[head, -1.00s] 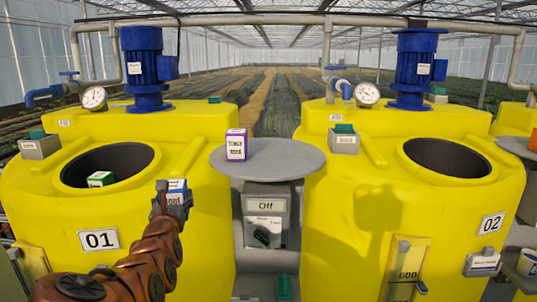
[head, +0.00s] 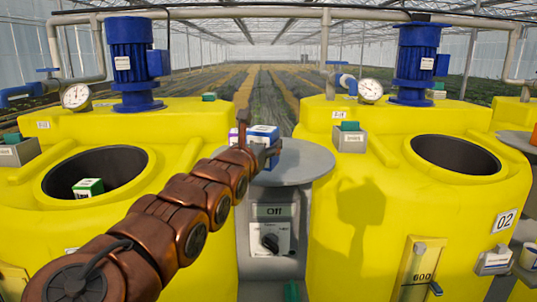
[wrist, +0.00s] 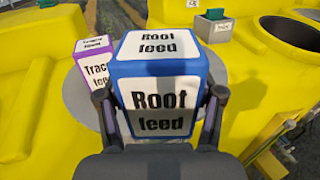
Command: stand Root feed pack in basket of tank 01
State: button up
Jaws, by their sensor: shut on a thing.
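My gripper (head: 270,150) is shut on the Root feed pack (head: 263,132), a blue and white box, at the round grey stand between the tanks. In the wrist view, the fingers of my gripper (wrist: 160,98) press both sides of the Root feed pack (wrist: 158,68), its labels readable. I cannot tell whether the pack touches the stand. Tank 01 (head: 185,125) is the yellow tank at left; its number plate is hidden behind my arm. A green and white pack (head: 88,187) shows inside its dark round opening (head: 125,165). The basket's edges are not distinct.
A purple and white Trace feed pack (wrist: 96,66) stands on the round stand (head: 310,160), left of the held pack. Tank 02 (head: 350,220) is at right, its opening (head: 455,155) looking empty. A blue motor (head: 130,65) and a gauge (head: 76,97) rise behind tank 01's opening.

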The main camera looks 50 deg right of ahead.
jog(key=shift+s+d+r+g, duration=0.2)
jog(key=shift+r+g, duration=0.1)
jog(key=shift+w+d+f+b, duration=0.1)
jog(key=shift+d+f+b, duration=0.1)
jog(key=shift+d+b, duration=0.3)
jog(key=p+x, duration=0.1)
jog(key=x, duration=0.8)
jog(key=p+x, duration=0.1)
jog(key=x, duration=0.3)
jog(key=shift+w+d+f+p, duration=0.25)
jog(key=shift+w+p, duration=0.05)
jog(key=shift+w+d+f, duration=0.2)
jog(key=shift+w+d, duration=0.05)
jog(key=shift+d, duration=0.5)
jog(key=shift+f+p, duration=0.65)
jog(key=shift+f, duration=1.05)
jog(key=shift+f, duration=0.2)
jog(key=o, duration=1.6)
jog(key=shift+r, duration=0.15)
